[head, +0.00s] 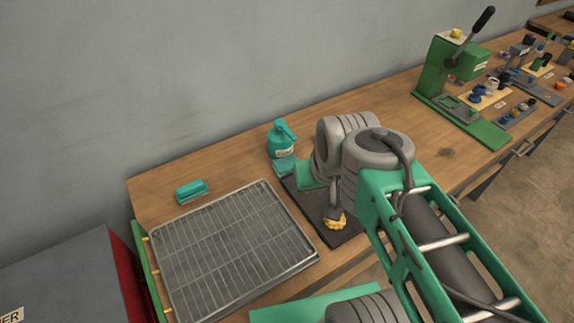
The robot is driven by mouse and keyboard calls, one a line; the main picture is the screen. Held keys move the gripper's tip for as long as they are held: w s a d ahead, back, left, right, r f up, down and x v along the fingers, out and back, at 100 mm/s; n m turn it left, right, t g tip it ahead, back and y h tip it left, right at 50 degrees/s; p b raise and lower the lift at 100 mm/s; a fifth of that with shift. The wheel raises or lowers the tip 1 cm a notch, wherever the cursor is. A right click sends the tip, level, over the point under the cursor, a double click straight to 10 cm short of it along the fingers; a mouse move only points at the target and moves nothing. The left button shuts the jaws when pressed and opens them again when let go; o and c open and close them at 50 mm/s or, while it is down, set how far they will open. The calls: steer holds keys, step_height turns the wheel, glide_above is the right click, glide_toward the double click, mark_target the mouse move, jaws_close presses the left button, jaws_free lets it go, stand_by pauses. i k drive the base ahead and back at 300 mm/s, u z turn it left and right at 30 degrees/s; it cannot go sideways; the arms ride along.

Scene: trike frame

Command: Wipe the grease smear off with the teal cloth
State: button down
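My arm comes in from the lower right, and its grey end reaches down over a dark mat (350,232) on the wooden bench. My gripper (336,212) is small and partly hidden by my arm. It is just above or touching a crumpled yellow thing (335,222); I cannot tell whether it grips it. A flat teal piece (284,166), possibly the teal cloth, lies in front of a teal spray bottle (282,141). A small dark mark (445,153) shows on the bench to the right; I cannot tell whether it is the grease smear or a knot.
A wire-rack tray (230,245) fills the bench's left front. A teal block-like object (191,191) lies behind it. A green lever press (455,75) stands to the right, with small parts on boards (488,96) beyond. Bare wood lies between my arm and the press.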

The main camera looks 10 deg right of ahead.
mark_target(282, 166)
steer(key=u, duration=3.65)
steer(key=k, duration=1.6)
steer(key=z, duration=1.25)
